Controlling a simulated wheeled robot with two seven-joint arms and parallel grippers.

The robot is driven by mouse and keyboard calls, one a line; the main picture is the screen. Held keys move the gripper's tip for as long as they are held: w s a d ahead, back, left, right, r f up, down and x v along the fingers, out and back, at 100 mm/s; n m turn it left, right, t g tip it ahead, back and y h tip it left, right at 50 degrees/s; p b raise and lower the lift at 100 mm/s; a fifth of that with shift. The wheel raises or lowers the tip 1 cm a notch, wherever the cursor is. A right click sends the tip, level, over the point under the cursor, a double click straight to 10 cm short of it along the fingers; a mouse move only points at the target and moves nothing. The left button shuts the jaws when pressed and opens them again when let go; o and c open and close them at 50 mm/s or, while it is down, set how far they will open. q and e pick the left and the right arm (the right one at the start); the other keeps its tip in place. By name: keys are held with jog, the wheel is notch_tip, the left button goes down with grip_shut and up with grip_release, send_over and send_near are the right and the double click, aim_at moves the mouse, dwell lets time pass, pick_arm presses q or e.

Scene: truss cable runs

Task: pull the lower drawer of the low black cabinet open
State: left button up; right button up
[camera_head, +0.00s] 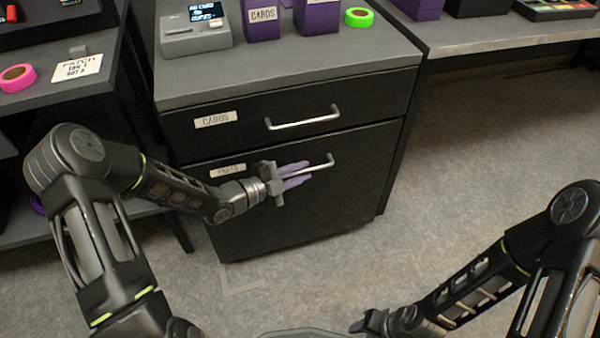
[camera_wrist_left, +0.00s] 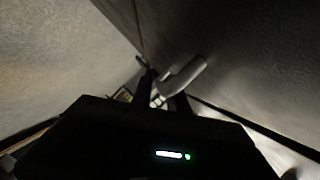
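The low black cabinet (camera_head: 290,225) stands in the middle of the head view. Its lower drawer (camera_head: 350,190) carries a PARTS label (camera_head: 228,170) and a pale bar handle (camera_head: 326,162); its front looks about flush with the upper drawer. My left gripper (camera_head: 297,173) is at this handle, its purple fingers on either side of the bar near its left part. The handle (camera_wrist_left: 187,73) also shows at the fingertips in the left wrist view. Whether the fingers press on it cannot be told. My right gripper (camera_head: 368,325) is low in the head view, partly hidden, away from the cabinet.
The upper drawer (camera_head: 370,100), labelled CARDS, appears shut. On the cabinet top are a grey device (camera_head: 195,38), purple boxes (camera_head: 263,22) and green tape (camera_head: 358,17). A dark shelf unit (camera_head: 110,100) stands at left. The carpet in front and right is clear.

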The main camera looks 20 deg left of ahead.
pick_arm(q)
grip_shut()
dwell(1.5)
